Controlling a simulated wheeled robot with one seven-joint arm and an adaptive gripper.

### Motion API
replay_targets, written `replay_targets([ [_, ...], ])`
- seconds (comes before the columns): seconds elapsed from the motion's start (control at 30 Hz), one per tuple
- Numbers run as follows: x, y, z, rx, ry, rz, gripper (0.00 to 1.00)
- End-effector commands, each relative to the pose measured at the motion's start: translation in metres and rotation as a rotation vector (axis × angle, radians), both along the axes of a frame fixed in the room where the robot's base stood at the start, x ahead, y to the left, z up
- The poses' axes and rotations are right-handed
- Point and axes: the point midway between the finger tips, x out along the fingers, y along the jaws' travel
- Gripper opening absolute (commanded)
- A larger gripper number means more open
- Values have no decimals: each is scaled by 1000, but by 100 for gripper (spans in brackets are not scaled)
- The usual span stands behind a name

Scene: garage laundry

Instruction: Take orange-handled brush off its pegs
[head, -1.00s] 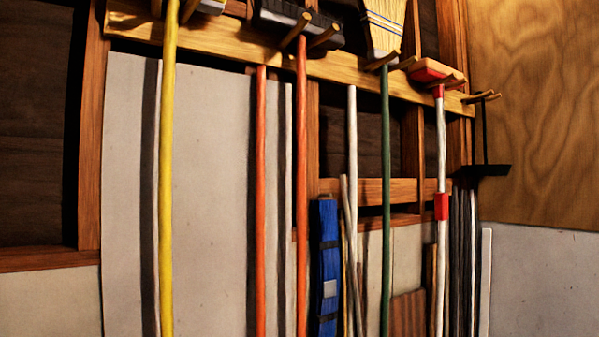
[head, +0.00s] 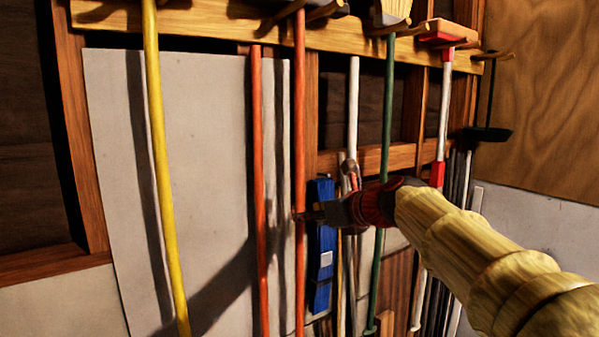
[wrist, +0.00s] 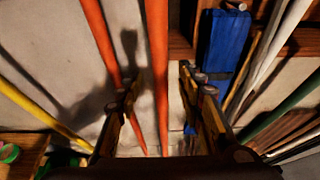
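The orange-handled brush hangs from the pegs of the wooden rail. Its handle (head: 300,120) runs straight down, and its dark head is mostly cut off at the top edge of the head view. My gripper (head: 305,214) is at the middle of this handle, reaching in from the right. In the wrist view the handle (wrist: 157,50) passes between the two open fingers of my gripper (wrist: 162,85), with gaps on both sides. I cannot tell how deep it sits between them. The pegs (head: 325,12) show partly at the top.
Another orange pole (head: 258,150) stands close left, near the left finger. A blue folded item (head: 321,270) is close right. A yellow pole (head: 160,150), a green pole (head: 387,120) and a red-and-white one (head: 444,100) hang along the rail (head: 220,32).

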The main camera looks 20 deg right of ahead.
Motion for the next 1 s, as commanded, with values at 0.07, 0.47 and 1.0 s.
replay_targets([
  [0.07,6,3,-5,-1,2,2,38],
  [0.47,44,14,-27,-3,1,3,38],
  [1.0,50,16,-30,-4,1,2,23],
])
